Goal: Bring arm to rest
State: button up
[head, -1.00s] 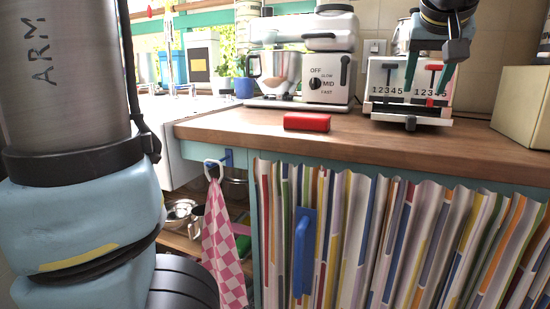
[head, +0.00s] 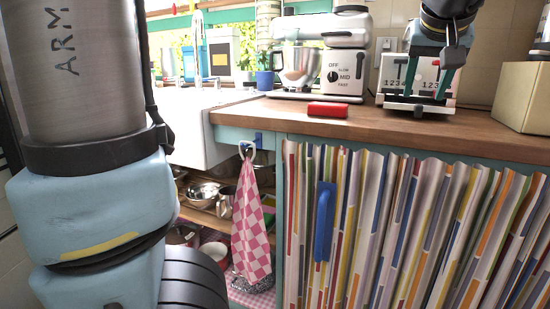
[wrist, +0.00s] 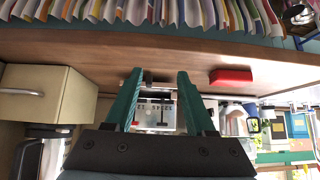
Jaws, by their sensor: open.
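My gripper (head: 428,88) is in the upper right of the head view, with two teal fingers spread apart and nothing between them. It hangs in front of the white toaster (head: 462,84) and covers part of it; the exact gap cannot be told. The wrist view also shows my gripper (wrist: 160,74) open, with the toaster (wrist: 155,112) seen between and beyond the fingers.
The wooden counter (head: 390,124) holds a red block (head: 327,109), a stand mixer (head: 345,65) and a cream box (head: 522,95). Below hang a striped curtain (head: 400,220) with a blue handle (head: 323,220) and a checked towel (head: 250,225). Open pan shelves stand left of the curtain.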

jog(key=w+a+f+n+g+y, duration=0.1)
jog(key=w+a+f+g+y, duration=0.35)
jog(key=a+f, duration=1.05)
jog(key=s+a+f+n+g+h, duration=0.1)
jog(key=s+a+f+n+g, duration=0.2)
jog(key=a+f, duration=1.3)
notch_tip(320, 180, up, 19)
jog(key=s+a+t+p, duration=0.1)
jog(key=a+p, duration=0.1)
jog(key=p, duration=1.5)
jog(key=shift+s+a+f, duration=0.15)
jog(key=shift+s+a, duration=0.05)
jog(key=shift+a, duration=0.1)
